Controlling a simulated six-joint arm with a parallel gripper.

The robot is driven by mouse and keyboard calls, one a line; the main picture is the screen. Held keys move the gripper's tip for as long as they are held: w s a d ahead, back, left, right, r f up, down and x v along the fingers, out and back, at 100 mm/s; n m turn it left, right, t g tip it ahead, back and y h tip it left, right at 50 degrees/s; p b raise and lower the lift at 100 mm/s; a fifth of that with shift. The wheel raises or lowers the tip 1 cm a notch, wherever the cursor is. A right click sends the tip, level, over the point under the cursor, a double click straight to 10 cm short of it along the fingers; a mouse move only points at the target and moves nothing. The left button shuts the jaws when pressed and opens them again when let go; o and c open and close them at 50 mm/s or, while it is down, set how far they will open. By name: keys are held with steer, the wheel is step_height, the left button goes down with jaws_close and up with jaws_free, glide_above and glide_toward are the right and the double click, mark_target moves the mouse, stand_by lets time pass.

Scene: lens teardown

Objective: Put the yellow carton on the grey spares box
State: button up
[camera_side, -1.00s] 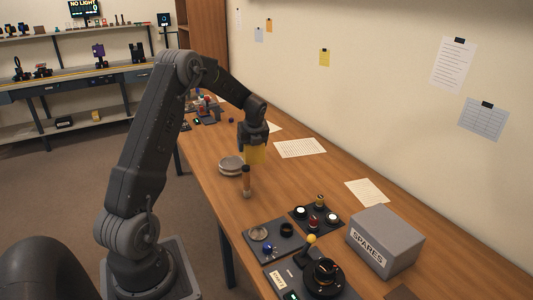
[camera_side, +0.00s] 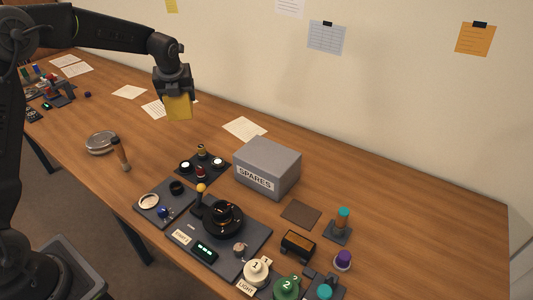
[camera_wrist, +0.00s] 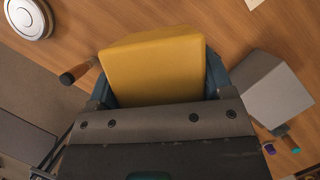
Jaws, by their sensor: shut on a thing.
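The yellow carton (camera_side: 179,107) hangs below my gripper (camera_side: 174,92), which is shut on it, above the table at the back left of the spares box. In the wrist view the carton (camera_wrist: 154,68) fills the space between the jaws (camera_wrist: 158,92). The grey spares box (camera_side: 267,167) stands on the table with a SPARES label on its front; its flat top is bare. In the wrist view the box (camera_wrist: 268,88) shows at the right, apart from the carton.
Trays with lens parts, including a dark tray (camera_side: 217,161), lie in front of the box. A brown pad (camera_side: 301,214) lies right of the box. Papers lie along the wall.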

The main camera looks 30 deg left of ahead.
steer(key=w+d+r+m+h, duration=0.1)
steer(key=d+r+m, duration=0.1)
steer(key=d, duration=0.6)
steer(key=w+d+r+m, duration=0.1)
steer(key=d+r+m, duration=0.1)
steer(key=d, duration=0.6)
steer(key=t, duration=0.1)
glide_above(267, 152)
step_height(267, 152, down, 7)
steer(key=shift+d+f, duration=0.1)
steer(key=shift+f, duration=2)
steer(key=shift+f, duration=0.1)
steer(key=o, duration=1)
steer(key=shift+h, duration=0.3)
